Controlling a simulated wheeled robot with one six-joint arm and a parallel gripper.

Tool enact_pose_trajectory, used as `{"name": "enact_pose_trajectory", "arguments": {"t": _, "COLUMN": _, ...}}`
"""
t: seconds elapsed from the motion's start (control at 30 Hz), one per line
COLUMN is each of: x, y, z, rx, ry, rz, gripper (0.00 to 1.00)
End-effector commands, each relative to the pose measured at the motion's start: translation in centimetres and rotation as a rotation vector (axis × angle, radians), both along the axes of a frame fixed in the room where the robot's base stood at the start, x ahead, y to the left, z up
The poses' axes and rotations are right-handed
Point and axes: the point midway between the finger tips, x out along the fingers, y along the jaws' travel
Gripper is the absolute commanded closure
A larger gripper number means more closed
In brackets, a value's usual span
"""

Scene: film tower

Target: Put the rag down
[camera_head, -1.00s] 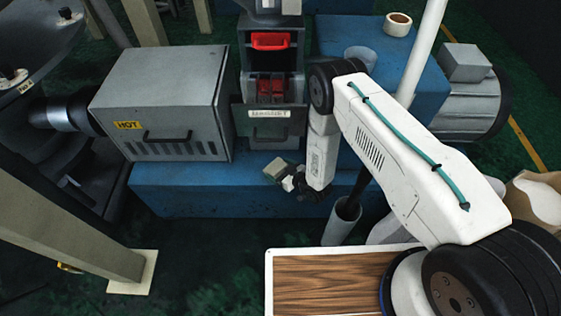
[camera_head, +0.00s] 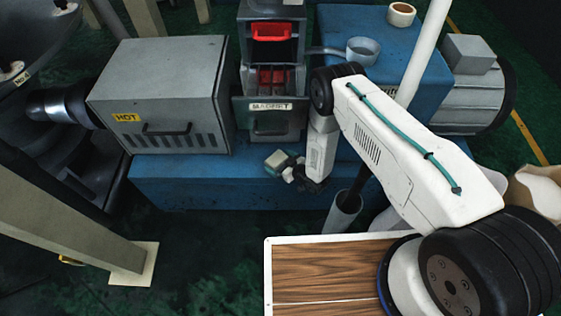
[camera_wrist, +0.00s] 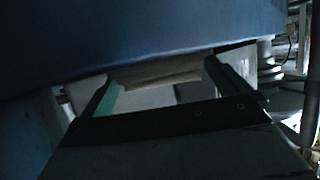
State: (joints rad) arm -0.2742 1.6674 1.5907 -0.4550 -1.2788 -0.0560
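The rag (camera_head: 276,159) looks like a small folded pale beige-green bundle at the end of my gripper (camera_head: 283,167), in front of the blue base. In the wrist view the rag (camera_wrist: 158,72) spans the space between the two green-edged fingers of my gripper (camera_wrist: 165,85), which appear shut on it. The rag is held in the air beside the front face of the blue base (camera_head: 200,185). The picture is dark, so fine contact is hard to see.
A grey box marked HOT (camera_head: 165,90) and a machine with a MAGNET drawer (camera_head: 270,120) stand on the blue base. A wood-topped surface (camera_head: 330,275) is in front. An upright tube (camera_head: 343,215) stands near my arm.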

Motion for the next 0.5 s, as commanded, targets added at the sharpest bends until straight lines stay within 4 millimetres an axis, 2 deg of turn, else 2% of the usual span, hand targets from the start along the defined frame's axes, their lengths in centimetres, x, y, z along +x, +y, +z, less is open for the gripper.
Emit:
{"name": "enact_pose_trajectory", "arguments": {"t": 0.27, "x": 0.0, "y": 0.1, "z": 0.4, "rx": 0.000, "ry": -0.001, "rz": 0.001, "gripper": 0.00}}
{"name": "enact_pose_trajectory", "arguments": {"t": 0.5, "x": -2.6, "y": -2.4, "z": 1.8, "rx": -0.001, "ry": 0.002, "rz": 0.000, "gripper": 0.00}}
